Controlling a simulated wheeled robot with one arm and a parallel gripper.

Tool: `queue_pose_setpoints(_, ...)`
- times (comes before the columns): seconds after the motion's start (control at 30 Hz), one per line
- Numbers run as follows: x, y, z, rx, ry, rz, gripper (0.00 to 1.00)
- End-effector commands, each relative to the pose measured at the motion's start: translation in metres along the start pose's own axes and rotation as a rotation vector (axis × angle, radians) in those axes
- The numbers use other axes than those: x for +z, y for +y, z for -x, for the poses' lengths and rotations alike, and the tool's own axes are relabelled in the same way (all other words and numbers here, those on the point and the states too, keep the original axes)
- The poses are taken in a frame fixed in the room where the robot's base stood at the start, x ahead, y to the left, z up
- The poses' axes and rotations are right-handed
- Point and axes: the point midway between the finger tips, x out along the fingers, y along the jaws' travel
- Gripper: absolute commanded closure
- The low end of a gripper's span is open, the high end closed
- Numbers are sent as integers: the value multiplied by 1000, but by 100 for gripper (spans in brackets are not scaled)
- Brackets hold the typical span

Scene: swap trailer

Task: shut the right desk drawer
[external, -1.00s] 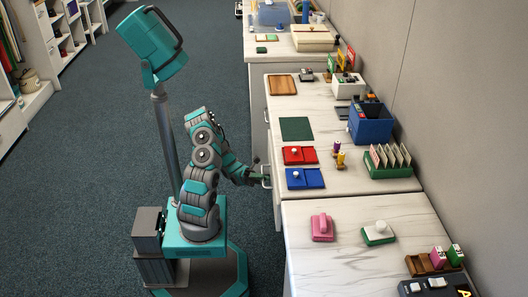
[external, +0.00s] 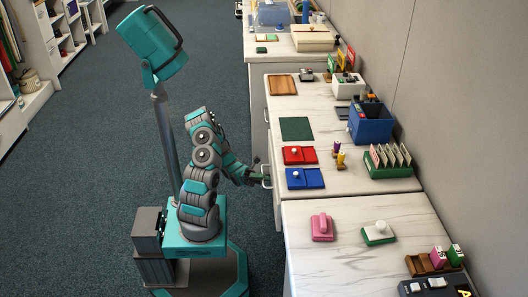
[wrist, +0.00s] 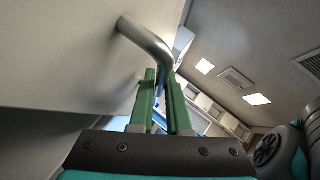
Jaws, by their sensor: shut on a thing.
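The desk drawer's white front (wrist: 70,45) fills the left of the wrist view. A silver bar handle (wrist: 147,40) stands out from it. The handle (external: 267,177) also shows in the external view, on the desk's aisle side. My gripper (wrist: 162,98) has green fingers, shut on the handle, one on each side of the bar. In the external view my gripper (external: 259,178) is at the desk's side, just below the worktop edge. The drawer's inside is hidden, and I cannot tell how far it stands out.
Above the drawer, the worktop (external: 345,178) holds a blue tray (external: 305,179), a red tray (external: 300,155), a green mat (external: 296,128) and a blue box (external: 371,124). A nearer worktop (external: 340,260) adjoins it. Open carpet (external: 90,200) lies on the aisle side.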

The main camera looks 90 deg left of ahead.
Motion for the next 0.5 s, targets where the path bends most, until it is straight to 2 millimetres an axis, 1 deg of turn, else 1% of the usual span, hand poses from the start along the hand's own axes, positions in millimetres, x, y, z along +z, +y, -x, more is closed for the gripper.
queue_pose_setpoints(0.3, 13, 25, -13, 0, 1, 2, 100)
queue_pose_setpoints(0.5, 17, 35, -17, 1, -3, 1, 100)
